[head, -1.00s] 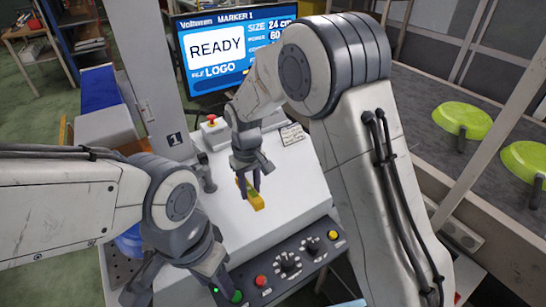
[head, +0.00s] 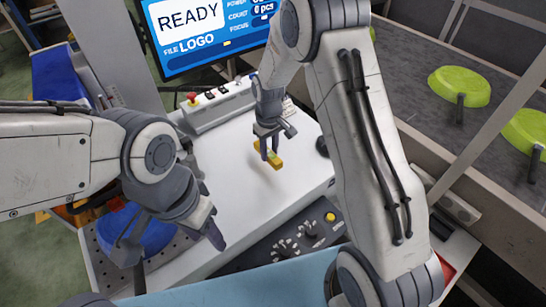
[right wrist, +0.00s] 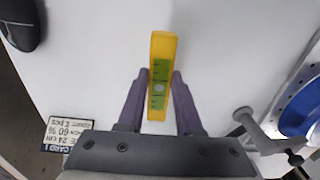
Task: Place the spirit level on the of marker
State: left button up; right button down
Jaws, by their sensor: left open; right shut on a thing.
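The yellow spirit level (head: 268,153) with green vials is between the fingers of my right gripper (head: 267,146), over the marker's white worktop (head: 225,165). The right wrist view shows the level (right wrist: 160,75) gripped near its lower half, its far end extending past the fingertips (right wrist: 158,100). I cannot tell whether it touches the worktop. The marker's screen (head: 205,30) reads READY and LOGO.
A control panel (head: 290,248) with knobs and a yellow button runs along the worktop's front. A printed card (right wrist: 72,133) and a dark rounded object (right wrist: 22,25) lie on the worktop. Green pans (head: 460,87) sit on the conveyor (head: 420,70) at right. The worktop's middle is clear.

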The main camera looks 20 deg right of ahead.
aim_at(273, 159)
jog(key=shift+w+d+f, duration=0.1)
jog(key=shift+d+f, duration=0.35)
jog(key=shift+d, duration=0.15)
notch_tip(273, 159, down, 3)
jog(key=shift+f+p, duration=0.15)
jog(key=shift+p, duration=0.2)
jog(key=shift+f, duration=0.25)
jog(key=shift+f, duration=0.2)
jog(key=c, duration=0.6)
grip_release()
jog(key=shift+r, duration=0.15)
